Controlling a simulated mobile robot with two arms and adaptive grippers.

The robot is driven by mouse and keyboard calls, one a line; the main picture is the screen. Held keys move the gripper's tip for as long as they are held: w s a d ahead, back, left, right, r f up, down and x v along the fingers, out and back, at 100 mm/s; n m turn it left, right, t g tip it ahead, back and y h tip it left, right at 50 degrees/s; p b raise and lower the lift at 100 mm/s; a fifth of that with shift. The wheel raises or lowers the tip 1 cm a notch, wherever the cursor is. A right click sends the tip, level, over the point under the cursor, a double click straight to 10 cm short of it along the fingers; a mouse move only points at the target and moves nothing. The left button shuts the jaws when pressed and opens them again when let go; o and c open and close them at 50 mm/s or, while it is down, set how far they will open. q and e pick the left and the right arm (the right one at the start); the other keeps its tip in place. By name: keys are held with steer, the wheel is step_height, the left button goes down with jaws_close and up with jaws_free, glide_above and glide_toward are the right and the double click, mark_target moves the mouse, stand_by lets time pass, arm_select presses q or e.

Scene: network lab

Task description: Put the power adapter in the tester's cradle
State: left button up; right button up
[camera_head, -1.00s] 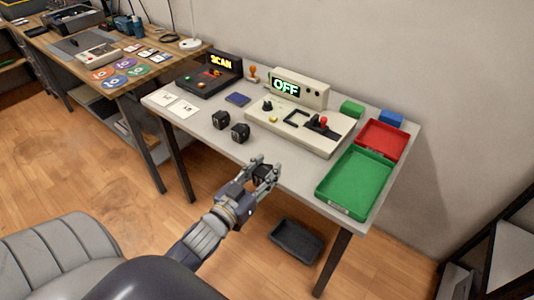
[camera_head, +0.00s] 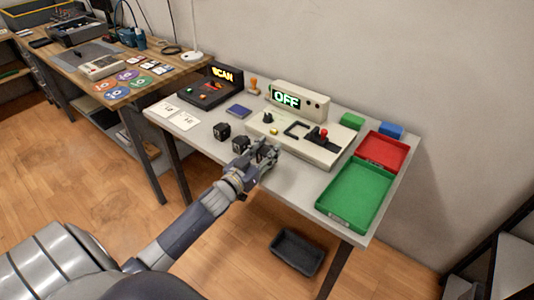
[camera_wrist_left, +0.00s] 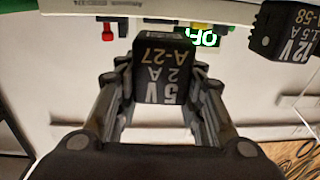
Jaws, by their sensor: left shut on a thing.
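The beige tester (camera_head: 312,152) stands on the grey table with its display reading OFF. Its cradle (camera_head: 297,130), a black square frame, looks empty. A red-knobbed lever (camera_head: 323,133) is right of it. My left gripper (camera_head: 270,157) is shut on a black power adapter, at the tester's front left edge. In the left wrist view this adapter (camera_wrist_left: 160,65) sits between the fingers, its label reading 5V 2A A-27 upside down. In the head view it is mostly hidden by the fingers. My right gripper is not in view.
Two other black adapters (camera_head: 221,131) stand left of my gripper; one (camera_wrist_left: 285,32) reads 12V 1.5A A-58. A green tray (camera_head: 345,222) and red tray (camera_head: 378,167) lie right of the tester. The SCAN box (camera_head: 197,95) is back left, the blue pad (camera_head: 238,111) nearer.

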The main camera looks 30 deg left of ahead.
mark_target(267, 152)
arm_select(q)
steer(key=shift+w+a, duration=0.3)
steer(key=shift+w, duration=0.3)
steer(key=f, duration=0.2)
steer(key=shift+w+a+f, duration=0.25)
steer(key=shift+w+f, duration=0.15)
steer(key=shift+f, duration=0.2)
steer(key=shift+f, duration=0.2)
steer(key=o, duration=1.3)
steer(key=shift+s, duration=0.1)
steer(key=shift+c, duration=0.2)
